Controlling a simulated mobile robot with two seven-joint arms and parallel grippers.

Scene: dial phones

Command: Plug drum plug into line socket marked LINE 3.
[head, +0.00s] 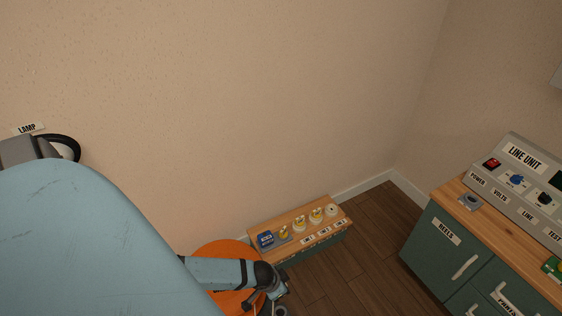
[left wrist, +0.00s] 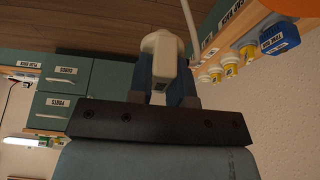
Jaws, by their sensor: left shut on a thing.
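My left gripper (head: 279,297) shows small at the bottom of the head view, in front of the orange drum (head: 228,250). In the left wrist view my left gripper (left wrist: 161,85) is shut on a cream plug (left wrist: 162,46), taken to be the drum plug. The small labels are too blurred to read. My right gripper is out of view.
A blue box (head: 265,240) sits at the bench's left end. A green cabinet (head: 445,245) with a LINE UNIT panel (head: 525,158) stands at the right. Bare floor (head: 375,235) lies between bench and cabinet. My large blue arm link covers the lower left.

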